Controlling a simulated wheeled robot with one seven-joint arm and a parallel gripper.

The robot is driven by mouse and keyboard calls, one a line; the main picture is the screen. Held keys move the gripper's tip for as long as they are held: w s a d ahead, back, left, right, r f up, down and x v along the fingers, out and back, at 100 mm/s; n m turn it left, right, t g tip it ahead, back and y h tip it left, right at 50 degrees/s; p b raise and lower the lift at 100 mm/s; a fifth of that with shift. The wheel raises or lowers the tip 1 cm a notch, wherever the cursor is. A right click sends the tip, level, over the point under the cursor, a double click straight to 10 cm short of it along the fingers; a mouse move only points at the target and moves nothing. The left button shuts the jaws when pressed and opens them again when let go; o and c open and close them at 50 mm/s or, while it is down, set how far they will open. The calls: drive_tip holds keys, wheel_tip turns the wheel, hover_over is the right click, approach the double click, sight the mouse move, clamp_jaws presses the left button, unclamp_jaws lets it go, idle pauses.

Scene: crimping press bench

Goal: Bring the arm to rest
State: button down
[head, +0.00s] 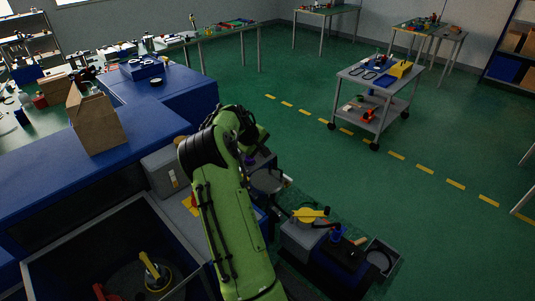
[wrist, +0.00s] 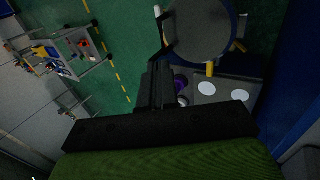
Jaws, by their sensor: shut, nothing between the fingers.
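My green arm (head: 228,210) reaches up through the middle of the head view and bends at the top. My gripper is hidden behind the arm's bend there. In the wrist view my gripper (wrist: 157,78) shows as dark fingers, shut together with nothing between them. Beyond the fingers is a round grey plate (wrist: 203,30) with short handles at its edge, apart from the fingers as far as I can tell. The same plate (head: 268,181) partly shows beside my arm in the head view. A grey panel with two white discs (wrist: 207,88) lies to the right of the fingers.
A blue bench (head: 40,190) with a cardboard bag (head: 95,122) is at left. A dark open bin (head: 60,235) is at lower left. A low stand with a yellow-topped part (head: 310,213) is right of my arm. A cart (head: 375,100) stands farther off; green floor between is clear.

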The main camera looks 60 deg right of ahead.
drive_tip(key=shift+w+r, duration=0.1)
drive_tip(key=s+a+r+t+y+b, duration=0.15)
drive_tip(key=a+r, duration=0.35)
drive_tip(key=a, duration=0.6)
drive_tip(key=a+r+t+y, duration=0.15)
drive_tip(key=a+r, duration=0.35)
drive_tip(key=a, duration=0.6)
drive_tip(key=a+r+t+y, duration=0.15)
drive_tip(key=a+r, duration=0.35)
drive_tip(key=a, duration=0.6)
drive_tip(key=s+a+f+n+t+y+b, duration=0.1)
drive_tip(key=s+a+f+n+t, duration=0.1)
drive_tip(key=s+a, duration=1.2)
drive_tip(key=shift+s+f+n, duration=0.25)
drive_tip(key=shift+s+n, duration=0.05)
drive_tip(key=shift+a+y, duration=0.1)
drive_tip(key=shift+y, duration=0.15)
